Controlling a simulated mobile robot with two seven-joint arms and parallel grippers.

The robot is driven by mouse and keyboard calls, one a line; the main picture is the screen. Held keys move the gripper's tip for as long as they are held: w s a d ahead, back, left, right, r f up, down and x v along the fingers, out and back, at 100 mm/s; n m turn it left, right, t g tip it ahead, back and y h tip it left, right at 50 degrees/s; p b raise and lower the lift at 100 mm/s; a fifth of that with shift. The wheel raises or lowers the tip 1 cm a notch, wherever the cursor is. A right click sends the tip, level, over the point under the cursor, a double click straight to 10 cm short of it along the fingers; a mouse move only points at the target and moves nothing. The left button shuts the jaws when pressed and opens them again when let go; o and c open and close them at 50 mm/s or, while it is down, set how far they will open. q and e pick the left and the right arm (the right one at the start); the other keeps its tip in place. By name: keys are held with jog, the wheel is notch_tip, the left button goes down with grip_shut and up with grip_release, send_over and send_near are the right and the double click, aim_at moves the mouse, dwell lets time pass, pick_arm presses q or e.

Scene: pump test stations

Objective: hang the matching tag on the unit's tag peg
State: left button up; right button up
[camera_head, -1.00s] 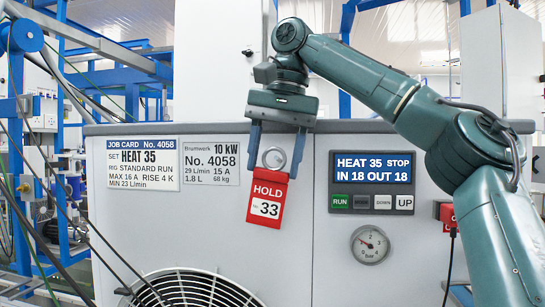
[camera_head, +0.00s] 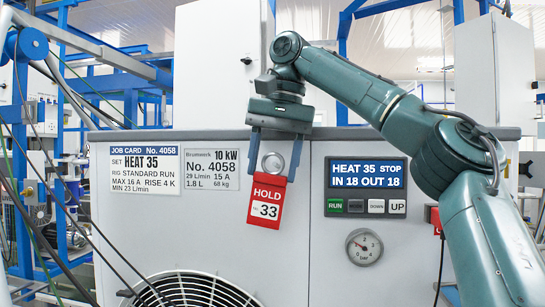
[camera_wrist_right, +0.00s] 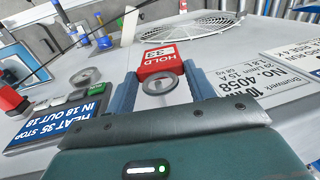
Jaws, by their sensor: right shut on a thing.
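My right gripper (camera_head: 274,178) points down in front of the grey unit (camera_head: 295,240). Its fingers are shut on the red tag (camera_head: 266,202), which reads HOLD with 33 on a white field and sits slightly tilted. In the wrist view the tag (camera_wrist_right: 160,60) shows beyond the fingertips. A round grey ring or disc (camera_head: 273,163) lies between the fingers above the tag; it also shows in the wrist view (camera_wrist_right: 160,87). I cannot tell whether a peg passes through it, and no separate tag peg is clearly seen. My left gripper is out of view.
The unit carries a job card (camera_head: 145,170) and plate reading No. 4058 (camera_head: 212,170). A display (camera_head: 366,174) reads HEAT 35 STOP, IN 18 OUT 18. A pressure gauge (camera_head: 364,247) and fan grille (camera_head: 190,290) sit lower. Dark cables hang at left.

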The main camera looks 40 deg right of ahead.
jog(key=shift+w+d+f, duration=0.25)
jog(key=shift+d+f, duration=0.1)
jog(key=shift+d, duration=0.15)
jog(key=shift+s+a+f, duration=0.1)
jog(key=shift+a+f, duration=0.15)
jog(key=shift+s+a+f, duration=0.1)
jog(key=shift+a+f, duration=0.1)
jog(key=shift+s+a+f, duration=0.1)
jog(key=shift+s+a, duration=0.1)
jog(key=shift+s, duration=0.05)
jog(key=shift+c, duration=1.3)
jog(key=shift+s+a+r, duration=0.15)
jog(key=shift+s+a, duration=0.75)
jog(key=shift+a, duration=0.25)
jog(key=shift+s+a+r, duration=0.1)
jog(key=shift+s+a, duration=0.75)
jog(key=shift+a, duration=0.3)
